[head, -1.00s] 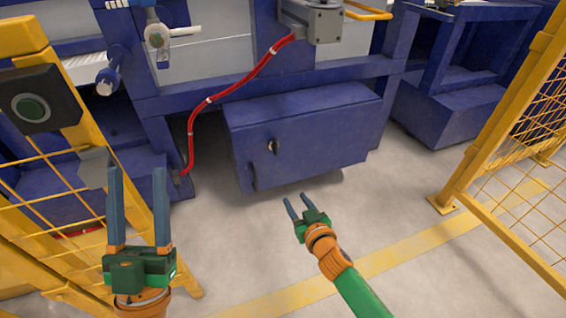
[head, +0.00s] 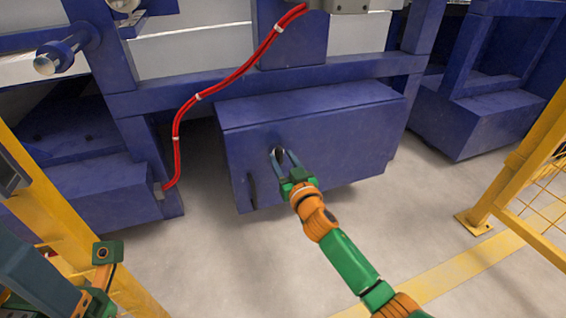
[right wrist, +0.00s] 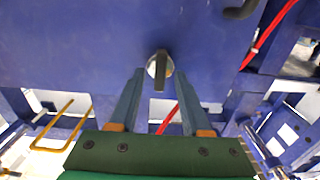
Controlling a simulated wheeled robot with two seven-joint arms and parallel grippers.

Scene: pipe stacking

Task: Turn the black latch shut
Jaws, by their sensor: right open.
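The black latch (head: 279,153) is on the front of the blue box, on a round silver base. In the right wrist view the latch (right wrist: 160,68) is a dark bar standing upright in the picture. My right gripper (head: 281,163) is at the box front by the latch. In the right wrist view its two fingers (right wrist: 160,82) are apart, one on each side of the latch, with a gap to it on both sides. Part of my left gripper (head: 45,275) shows at the lower left; its fingertips cannot be made out.
The blue box (head: 330,150) has a dark handle (head: 251,190) low on its left. A red hose (head: 198,97) hangs left of the box. Yellow fence posts stand at left (head: 45,205) and right (head: 515,165). The floor (head: 225,260) before the box is clear.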

